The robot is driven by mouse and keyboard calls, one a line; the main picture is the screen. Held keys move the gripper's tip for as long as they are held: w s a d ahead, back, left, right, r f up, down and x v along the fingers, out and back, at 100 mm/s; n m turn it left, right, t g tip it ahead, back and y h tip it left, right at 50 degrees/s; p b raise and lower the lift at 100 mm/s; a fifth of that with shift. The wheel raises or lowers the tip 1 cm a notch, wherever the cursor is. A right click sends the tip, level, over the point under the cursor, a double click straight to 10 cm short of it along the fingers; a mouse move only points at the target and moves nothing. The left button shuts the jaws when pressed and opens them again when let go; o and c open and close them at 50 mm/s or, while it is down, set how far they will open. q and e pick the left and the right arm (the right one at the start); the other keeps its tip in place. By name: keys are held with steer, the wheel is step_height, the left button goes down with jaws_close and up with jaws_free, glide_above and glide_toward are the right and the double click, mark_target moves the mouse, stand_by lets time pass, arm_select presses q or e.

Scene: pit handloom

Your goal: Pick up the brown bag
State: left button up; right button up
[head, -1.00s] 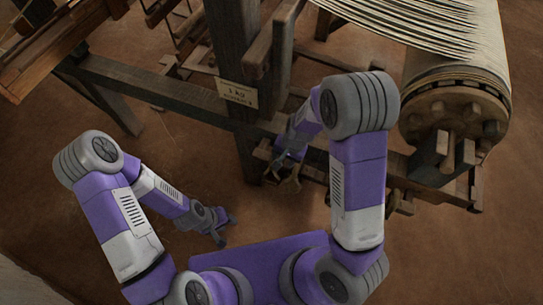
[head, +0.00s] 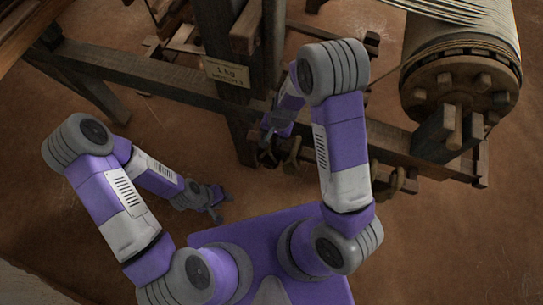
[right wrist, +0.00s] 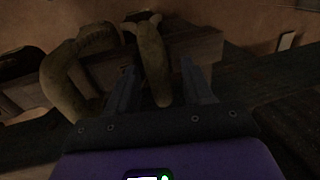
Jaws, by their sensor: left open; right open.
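I cannot clearly make out a brown bag. A tan, peg-like shape (head: 293,154) shows beside my right gripper (head: 270,152) at the loom's lower beam. In the right wrist view, an olive-tan upright piece (right wrist: 151,58) stands between the spread fingers of my right gripper (right wrist: 158,72). Whether the fingers touch it, I cannot tell. A curved olive-tan piece (right wrist: 62,80) is just left of the fingers. My right gripper is open. My left gripper (head: 219,205) is open and empty over the bare floor, away from the loom.
The loom's dark post with a "1 kg" plate (head: 226,72) stands behind my right forearm. A long wooden beam (head: 150,88) crosses the scene. A cloth roller (head: 455,80) is at the upper right.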

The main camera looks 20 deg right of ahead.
steer(key=shift+r, duration=0.1)
jaws_close()
stand_by(1.2)
